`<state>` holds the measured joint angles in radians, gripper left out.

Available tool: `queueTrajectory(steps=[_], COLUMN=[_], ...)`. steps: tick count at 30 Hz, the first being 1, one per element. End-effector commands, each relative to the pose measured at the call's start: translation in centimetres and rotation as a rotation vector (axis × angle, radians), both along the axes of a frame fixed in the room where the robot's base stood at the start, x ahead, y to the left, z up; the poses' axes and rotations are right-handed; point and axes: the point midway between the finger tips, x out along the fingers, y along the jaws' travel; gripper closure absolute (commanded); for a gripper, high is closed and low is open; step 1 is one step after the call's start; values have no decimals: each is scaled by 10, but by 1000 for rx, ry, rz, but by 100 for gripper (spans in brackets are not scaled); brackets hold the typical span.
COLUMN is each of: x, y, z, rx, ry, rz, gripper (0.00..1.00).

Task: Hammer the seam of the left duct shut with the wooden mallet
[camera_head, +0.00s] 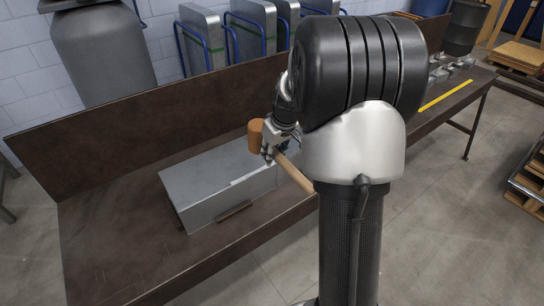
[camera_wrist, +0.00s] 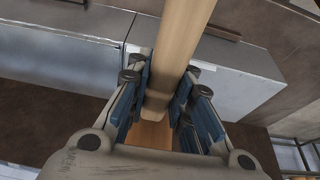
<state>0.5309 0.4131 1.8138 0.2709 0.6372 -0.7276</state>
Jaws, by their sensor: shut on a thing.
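A grey sheet-metal duct (camera_head: 205,180) lies on the brown bench at the left, with a lighter strip along its top. My gripper (camera_head: 271,150) is shut on the wooden mallet (camera_head: 255,136) and holds it at the duct's right part. The mallet's round head points up and left, and its handle runs down to the right. In the wrist view, the gripper's blue-padded fingers (camera_wrist: 160,95) close on both sides of the mallet's handle (camera_wrist: 180,40). The duct's top (camera_wrist: 75,58) and a seam line show behind it. My arm hides the duct's right end. I cannot tell whether the mallet touches the duct.
The bench (camera_head: 130,235) has a raised back board (camera_head: 110,140). Metal panels in blue racks (camera_head: 205,40) stand behind it. A yellow strip (camera_head: 445,95) and small metal parts (camera_head: 440,75) lie on the far right. The bench's left end is clear.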

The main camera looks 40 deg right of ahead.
Motion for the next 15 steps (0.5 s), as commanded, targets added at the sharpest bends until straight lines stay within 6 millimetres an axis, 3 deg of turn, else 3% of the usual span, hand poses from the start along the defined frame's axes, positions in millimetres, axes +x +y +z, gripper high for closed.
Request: queueTrajectory(steps=[11,15], x=[0,0], y=[0,0], z=[0,-12], rx=[-1,-1], ry=[-1,-1], rz=[0,0], gripper=[100,100])
